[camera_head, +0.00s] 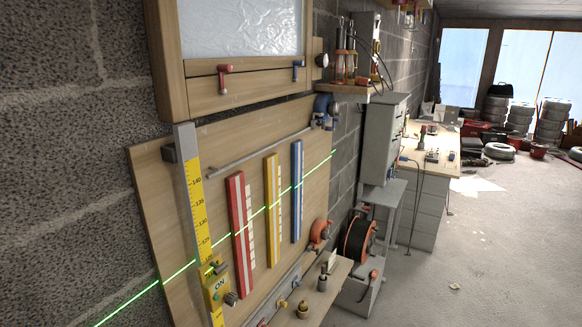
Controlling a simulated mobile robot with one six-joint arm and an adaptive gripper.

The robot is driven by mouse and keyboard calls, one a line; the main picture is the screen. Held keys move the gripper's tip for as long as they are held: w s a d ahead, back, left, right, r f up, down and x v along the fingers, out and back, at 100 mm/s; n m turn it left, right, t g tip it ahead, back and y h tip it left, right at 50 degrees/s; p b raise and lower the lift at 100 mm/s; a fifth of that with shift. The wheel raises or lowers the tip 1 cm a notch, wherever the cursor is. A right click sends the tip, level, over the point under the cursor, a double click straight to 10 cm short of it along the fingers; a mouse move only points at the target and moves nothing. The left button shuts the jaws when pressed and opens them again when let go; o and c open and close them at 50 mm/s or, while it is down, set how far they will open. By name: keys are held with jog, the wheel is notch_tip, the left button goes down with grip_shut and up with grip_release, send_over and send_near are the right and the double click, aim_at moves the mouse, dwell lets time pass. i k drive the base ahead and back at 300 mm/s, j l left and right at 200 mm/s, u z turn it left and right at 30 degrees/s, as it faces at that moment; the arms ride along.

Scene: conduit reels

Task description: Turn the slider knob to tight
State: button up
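A yellow slider block (212,290) marked "ON" sits low on an upright yellow and white measuring rule (197,212) at the left of the wooden board. A small dark slider knob (231,298) sticks out at the block's right side. Whether it is tight or loose cannot be told at this size. A small grey part sits on top of the block. My gripper is not in view, and nothing of it shows near the knob.
Red (240,222), yellow (271,210) and blue (297,190) strips stand on the board (150,190), crossed by a green line. A small shelf (335,285) with knobs, a cable reel (359,238) and grey cabinet (378,140) stand right. Floor (480,260) at right is mostly clear.

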aim_at(231, 299)
jog(key=u, duration=1)
